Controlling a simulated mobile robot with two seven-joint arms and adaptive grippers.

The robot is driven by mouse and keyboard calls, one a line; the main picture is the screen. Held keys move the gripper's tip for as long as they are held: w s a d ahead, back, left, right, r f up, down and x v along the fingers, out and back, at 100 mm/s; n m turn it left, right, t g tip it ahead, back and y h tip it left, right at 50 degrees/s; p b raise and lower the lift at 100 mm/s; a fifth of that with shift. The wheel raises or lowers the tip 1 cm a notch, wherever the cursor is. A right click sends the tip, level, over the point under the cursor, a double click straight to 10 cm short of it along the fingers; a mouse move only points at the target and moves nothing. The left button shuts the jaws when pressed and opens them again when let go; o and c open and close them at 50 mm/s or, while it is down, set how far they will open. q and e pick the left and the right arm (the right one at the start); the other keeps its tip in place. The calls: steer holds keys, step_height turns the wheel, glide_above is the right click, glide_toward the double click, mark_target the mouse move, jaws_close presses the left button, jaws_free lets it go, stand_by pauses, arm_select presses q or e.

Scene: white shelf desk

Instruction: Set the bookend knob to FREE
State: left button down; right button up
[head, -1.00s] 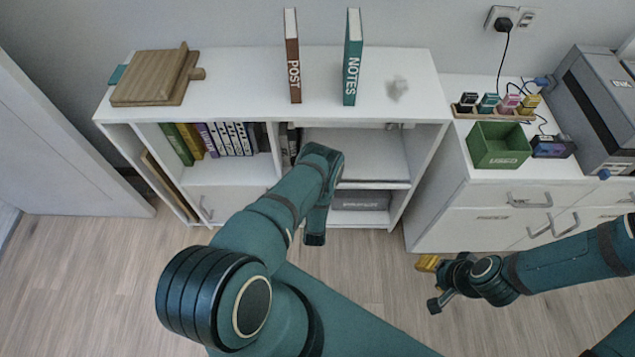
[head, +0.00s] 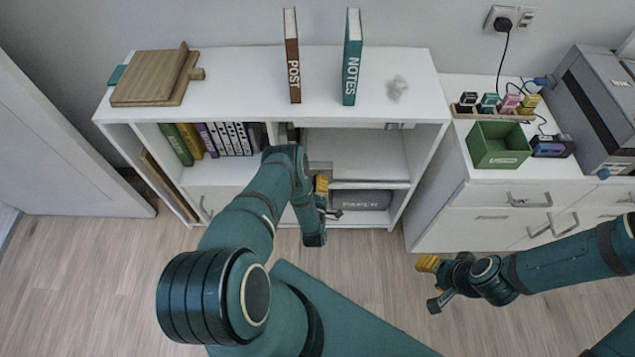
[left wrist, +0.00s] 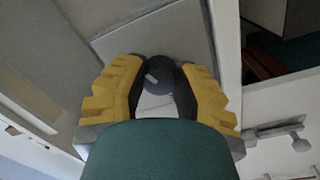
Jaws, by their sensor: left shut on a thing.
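The dark round knob (left wrist: 159,76) shows in the left wrist view with a small pale mark on its left side. It sits in front of a grey plate (left wrist: 150,40), apparently the bookend. No FREE label is readable, so I cannot tell its setting. My left gripper (left wrist: 160,88) is shut on the knob, with one yellow finger on each side. In the head view my left gripper (head: 321,186) is at the front of the shelf's middle, and the knob is hidden there. My right gripper (head: 428,264) hangs over the floor at the right; its finger opening is unclear.
A grey box (head: 362,200) lies in the lower compartment. The POST book (head: 293,60), NOTES book (head: 352,65) and wooden boards (head: 152,78) are on the shelf top. A green bin (head: 499,145) stands on the right cabinet.

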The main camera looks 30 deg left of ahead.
mark_target(318, 166)
arm_select(q)
steer(key=n, duration=0.6)
steer(key=shift+n, duration=0.4)
steer(key=n, duration=0.6)
steer(key=shift+w+r+n+y, duration=0.1)
steer(key=shift+n+y, duration=0.2)
steer(key=shift+y, duration=0.1)
steer(key=c, duration=0.6)
jaws_free()
steer(key=shift+c, duration=0.2)
step_height(318, 166, up, 10)
steer(key=shift+r, duration=0.1)
